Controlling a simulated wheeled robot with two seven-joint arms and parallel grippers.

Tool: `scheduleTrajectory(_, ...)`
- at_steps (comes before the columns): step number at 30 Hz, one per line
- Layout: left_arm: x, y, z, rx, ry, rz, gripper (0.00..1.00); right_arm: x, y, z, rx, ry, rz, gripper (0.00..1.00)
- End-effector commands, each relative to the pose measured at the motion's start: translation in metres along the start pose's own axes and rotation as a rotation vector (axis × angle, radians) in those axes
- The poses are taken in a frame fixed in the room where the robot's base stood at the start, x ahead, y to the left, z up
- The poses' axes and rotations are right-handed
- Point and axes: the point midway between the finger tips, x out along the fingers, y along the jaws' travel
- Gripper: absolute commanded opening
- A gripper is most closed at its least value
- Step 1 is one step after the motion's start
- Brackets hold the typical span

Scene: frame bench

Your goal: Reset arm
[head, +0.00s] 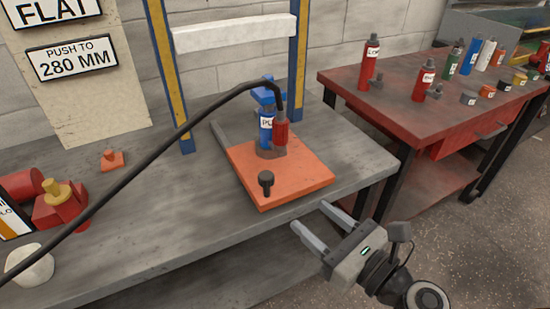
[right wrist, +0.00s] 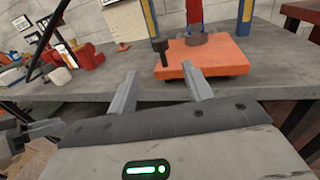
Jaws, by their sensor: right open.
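My right gripper (head: 322,228) is open and empty, off the front edge of the grey bench in the head view. Its two fingers also show in the right wrist view (right wrist: 160,85), spread apart, with the orange plate (right wrist: 225,58) beyond them. The knob also shows in the right wrist view (right wrist: 160,48). My left gripper is not visible in the head view.
The grey bench (head: 170,215) is mostly clear left of the plate. A blue and yellow frame (head: 300,60) stands behind. Red parts (head: 62,205) and a white rounded thing (head: 30,265) lie at the left. A red table (head: 400,88) with several bottles stands at the right.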

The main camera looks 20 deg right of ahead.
Motion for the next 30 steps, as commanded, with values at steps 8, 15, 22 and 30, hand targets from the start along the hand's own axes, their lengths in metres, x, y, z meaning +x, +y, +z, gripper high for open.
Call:
scheduleTrajectory(8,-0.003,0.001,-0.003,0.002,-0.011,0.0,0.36,0.002,0.012,-0.007,-0.268,0.052,0.037,0.5)
scheduleTrajectory(15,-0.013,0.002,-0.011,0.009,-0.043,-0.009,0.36,0.001,0.054,-0.049,-1.434,0.184,0.308,0.5)
scheduleTrajectory(22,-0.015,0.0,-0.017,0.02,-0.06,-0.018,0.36,-0.01,0.073,-0.082,-2.467,0.134,0.678,0.5)
scheduleTrajectory(30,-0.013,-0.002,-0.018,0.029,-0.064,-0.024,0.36,-0.015,0.075,-0.094,-2.893,0.049,0.87,0.5)
